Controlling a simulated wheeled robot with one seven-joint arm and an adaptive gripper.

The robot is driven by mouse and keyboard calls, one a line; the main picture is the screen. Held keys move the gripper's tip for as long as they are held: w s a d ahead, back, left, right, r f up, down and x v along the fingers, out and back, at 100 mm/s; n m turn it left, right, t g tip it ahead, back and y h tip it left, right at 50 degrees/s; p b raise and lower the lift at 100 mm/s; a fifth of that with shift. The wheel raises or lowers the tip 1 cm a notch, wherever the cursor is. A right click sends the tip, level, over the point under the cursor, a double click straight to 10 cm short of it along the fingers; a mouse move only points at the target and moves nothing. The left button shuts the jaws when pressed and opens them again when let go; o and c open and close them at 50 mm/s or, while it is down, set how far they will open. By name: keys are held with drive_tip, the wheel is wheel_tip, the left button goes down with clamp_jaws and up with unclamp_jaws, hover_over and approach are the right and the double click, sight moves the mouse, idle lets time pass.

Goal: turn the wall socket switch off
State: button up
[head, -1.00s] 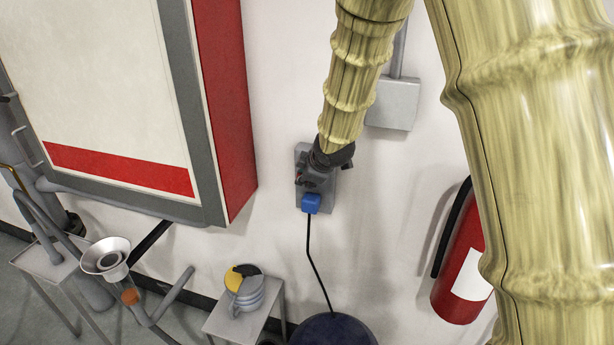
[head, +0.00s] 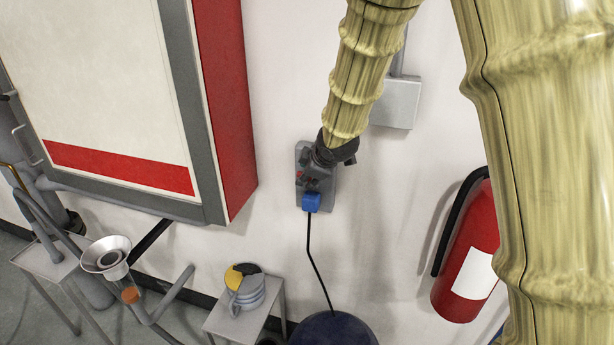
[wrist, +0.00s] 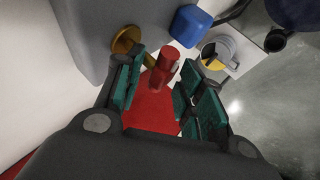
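The wall socket (head: 327,192) is a grey box on the white wall, with a blue plug (head: 311,202) and black cable at its lower end. Small red parts (head: 300,177) show on its left side. My gripper (head: 318,168) is at the socket's upper part and hides much of its face. In the wrist view my gripper (wrist: 160,78) is open, its teal-padded fingers apart. A red knob-like piece (wrist: 163,66), seemingly the switch, shows between or just beyond the fingertips; contact cannot be told. The blue plug (wrist: 190,26) and a brass-coloured disc (wrist: 126,39) lie beyond.
A red-sided cabinet (head: 228,110) hangs left of the socket. A grey wall box (head: 396,103) is at the upper right. A fire extinguisher (head: 468,255) is at the right. Below stand a small table (head: 222,322) with a yellow-and-grey item (head: 245,290) and a dark round object (head: 333,330).

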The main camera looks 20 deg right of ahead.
drive_tip(key=v, duration=1)
drive_tip(key=shift+f, duration=0.1)
idle(0.3)
